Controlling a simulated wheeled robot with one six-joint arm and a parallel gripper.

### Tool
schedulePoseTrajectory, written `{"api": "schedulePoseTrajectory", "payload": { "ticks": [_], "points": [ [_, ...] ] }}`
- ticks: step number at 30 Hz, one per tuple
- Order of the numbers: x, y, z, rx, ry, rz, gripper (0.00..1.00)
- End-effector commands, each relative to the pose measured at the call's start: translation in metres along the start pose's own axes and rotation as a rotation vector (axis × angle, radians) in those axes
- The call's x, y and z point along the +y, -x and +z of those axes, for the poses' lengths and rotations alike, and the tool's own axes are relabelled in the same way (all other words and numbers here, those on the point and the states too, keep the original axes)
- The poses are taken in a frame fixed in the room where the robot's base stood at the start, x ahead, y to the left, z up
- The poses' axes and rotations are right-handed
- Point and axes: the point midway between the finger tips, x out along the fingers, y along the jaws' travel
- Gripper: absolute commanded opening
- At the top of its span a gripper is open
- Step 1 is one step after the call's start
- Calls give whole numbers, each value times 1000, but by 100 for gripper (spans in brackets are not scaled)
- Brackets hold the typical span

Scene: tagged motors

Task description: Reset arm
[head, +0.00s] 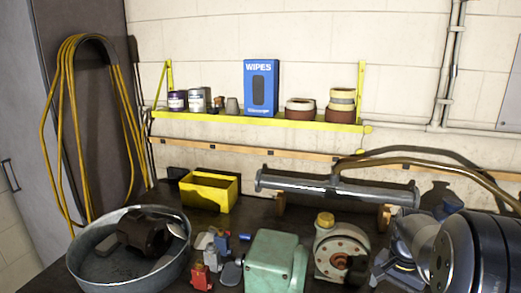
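My arm (478,255) fills the lower right corner, with large dark rounded links and a silver joint. Its wrist, with a silver ring, reaches left close to the cream round motor (330,243), which has a yellow cap. A small dark part at the wrist's left overlaps this motor's lower right in the picture; it may be my gripper, but I cannot make out its fingers or whether it touches. A green boxy motor (272,262) stands left of the cream one. A brown motor (145,232) lies in a round metal tub (78,262).
Small red, white and blue parts (213,250) lie between tub and green motor. A yellow bin (209,192) and a grey tube (300,183) on supports are behind. A yellow shelf (220,117) holds blue wipes (261,75) and cans. Yellow hoses (67,120) hang left.

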Motion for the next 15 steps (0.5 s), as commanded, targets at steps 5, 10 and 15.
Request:
{"api": "schedulePoseTrajectory", "payload": {
  "ticks": [5, 10, 15],
  "points": [
    [0, 33, -1, 6, 0, -3, 76],
    [0, 67, -1, 4, -1, -2, 76],
    [1, 88, 1, -4, -1, 2, 76]
  ]
}}
